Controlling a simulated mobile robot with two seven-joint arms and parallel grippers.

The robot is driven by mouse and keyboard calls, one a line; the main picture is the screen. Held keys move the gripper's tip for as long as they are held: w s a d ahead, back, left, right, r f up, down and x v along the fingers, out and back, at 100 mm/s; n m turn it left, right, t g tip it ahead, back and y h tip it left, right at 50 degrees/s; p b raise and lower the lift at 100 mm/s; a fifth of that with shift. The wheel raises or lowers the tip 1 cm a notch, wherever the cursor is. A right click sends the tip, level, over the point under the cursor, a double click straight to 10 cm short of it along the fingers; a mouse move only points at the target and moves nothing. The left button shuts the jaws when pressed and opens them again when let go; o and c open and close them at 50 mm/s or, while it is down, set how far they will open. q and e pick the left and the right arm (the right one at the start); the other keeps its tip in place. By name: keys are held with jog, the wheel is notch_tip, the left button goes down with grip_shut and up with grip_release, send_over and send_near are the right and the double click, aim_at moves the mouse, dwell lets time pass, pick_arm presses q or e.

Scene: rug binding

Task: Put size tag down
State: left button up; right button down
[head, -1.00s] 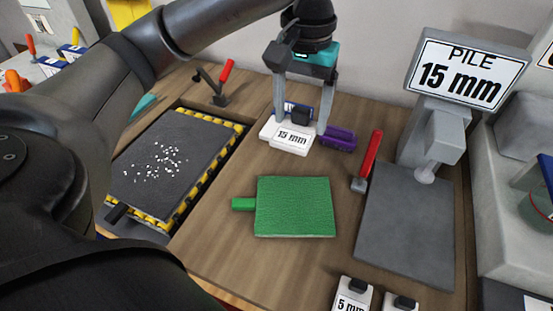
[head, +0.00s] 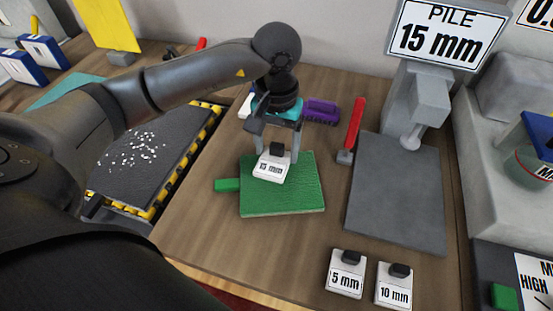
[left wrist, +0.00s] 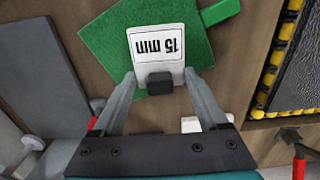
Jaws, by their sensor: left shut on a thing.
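A white size tag (head: 269,171) marked 15 mm, with a black knob, is between the fingers of my left gripper (head: 276,153). The gripper is shut on it. The tag is over the upper middle of the green rug sample (head: 290,202); I cannot tell whether it touches the green surface. In the left wrist view the tag (left wrist: 158,50) overlaps the green sample (left wrist: 108,42), and my left gripper's fingers (left wrist: 158,84) flank the knob. Two other white tags, 5 mm (head: 346,274) and 10 mm (head: 394,286), stand at the front. My right gripper is not in view.
A grey plate with a post and a "PILE 15 mm" sign (head: 445,38) stands at right. A red-handled tool (head: 353,128) lies beside it. A purple brush (head: 321,112) lies behind my gripper. A dark tray with yellow-black edges (head: 196,148) is at left.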

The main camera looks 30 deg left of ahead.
aim_at(277, 155)
pick_arm(q)
notch_tip(277, 155, down, 4)
jog(key=shift+f, duration=0.1)
jog(key=shift+b, duration=0.3)
jog(key=shift+f, duration=0.1)
jog(key=o, duration=1.2)
jog(key=shift+o, duration=0.2)
jog(key=shift+r, duration=0.25)
notch_tip(277, 155, up, 12)
jog(key=shift+f+p, duration=0.1)
jog(key=shift+p, duration=0.7)
